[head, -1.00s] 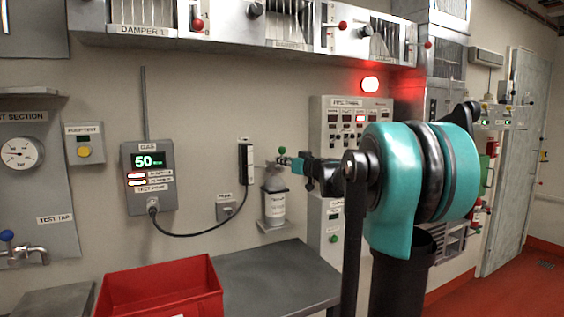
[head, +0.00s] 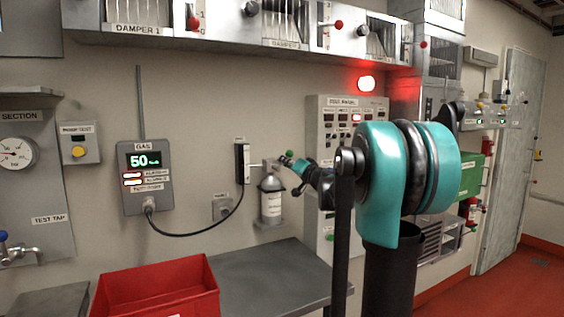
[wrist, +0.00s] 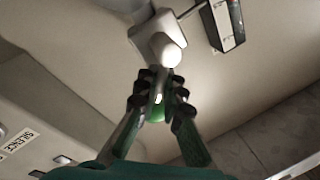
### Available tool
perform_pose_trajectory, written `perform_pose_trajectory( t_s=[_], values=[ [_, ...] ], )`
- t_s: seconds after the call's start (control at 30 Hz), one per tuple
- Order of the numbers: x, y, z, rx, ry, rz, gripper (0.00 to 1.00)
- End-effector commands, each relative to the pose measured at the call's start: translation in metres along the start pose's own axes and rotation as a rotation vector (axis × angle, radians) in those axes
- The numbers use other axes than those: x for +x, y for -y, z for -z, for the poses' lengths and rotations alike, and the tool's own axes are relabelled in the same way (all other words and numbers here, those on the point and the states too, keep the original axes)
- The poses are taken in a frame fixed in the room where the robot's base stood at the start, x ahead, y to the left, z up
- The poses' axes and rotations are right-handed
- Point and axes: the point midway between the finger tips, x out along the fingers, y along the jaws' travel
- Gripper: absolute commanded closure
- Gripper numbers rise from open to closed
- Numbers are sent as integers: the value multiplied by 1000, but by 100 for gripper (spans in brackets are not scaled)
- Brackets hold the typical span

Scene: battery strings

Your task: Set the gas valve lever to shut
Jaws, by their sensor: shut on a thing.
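A small gas cylinder (head: 270,203) with a pale label stands upright against the wall, its valve on top. A green knob (wrist: 157,110), apparently the end of the valve lever, sits between my fingertips in the wrist view. My gripper (head: 290,160) is beside and above the cylinder top, to its right, pointing up and left. In the wrist view my gripper (wrist: 158,98) is shut on the green knob. A grey fitting with a rounded white end (wrist: 165,48) lies just beyond the fingertips. The lever's stem is largely hidden, so its angle is unclear.
A gas display (head: 147,175) reading 50 hangs on the wall left, cabled to a slim wall unit (head: 242,163). A red bin (head: 160,288) and grey bench (head: 270,275) are below. A panel (head: 345,112) stands behind my arm, with a lit red lamp (head: 366,83) above.

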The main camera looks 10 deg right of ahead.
Motion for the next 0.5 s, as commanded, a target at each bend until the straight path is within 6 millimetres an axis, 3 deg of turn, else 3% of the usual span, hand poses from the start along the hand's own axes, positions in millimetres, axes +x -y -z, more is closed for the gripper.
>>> perform_pose_trajectory(
  t_s=[0.5],
  values=[
    [-4,-16,-5,473,-94,-1,100]
  ],
)
